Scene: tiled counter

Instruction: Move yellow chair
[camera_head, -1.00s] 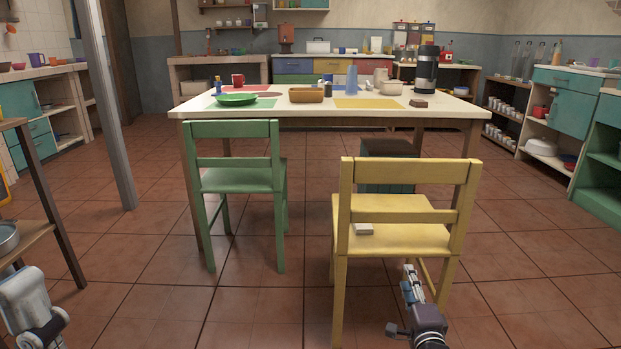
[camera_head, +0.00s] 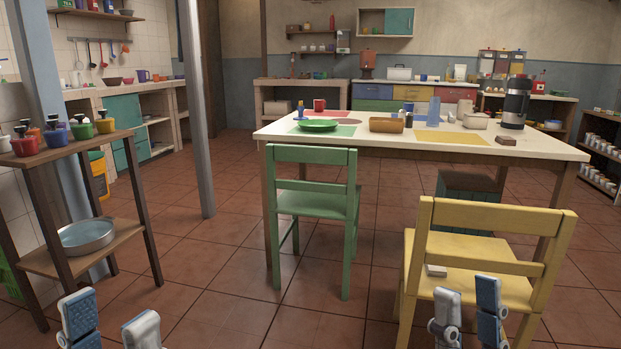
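The yellow chair (camera_head: 497,214) stands upright on the tiled floor at the right, its back towards me. My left gripper (camera_head: 111,318) is at the bottom left, fingers apart and empty, far from the chair.
A green chair (camera_head: 313,202) stands left of the yellow one, at the white-topped table (camera_head: 360,139). A dark stool (camera_head: 467,186) is under the table. A wooden shelf stand (camera_head: 132,235) with a metal pan is at the left. The floor between stand and green chair is clear.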

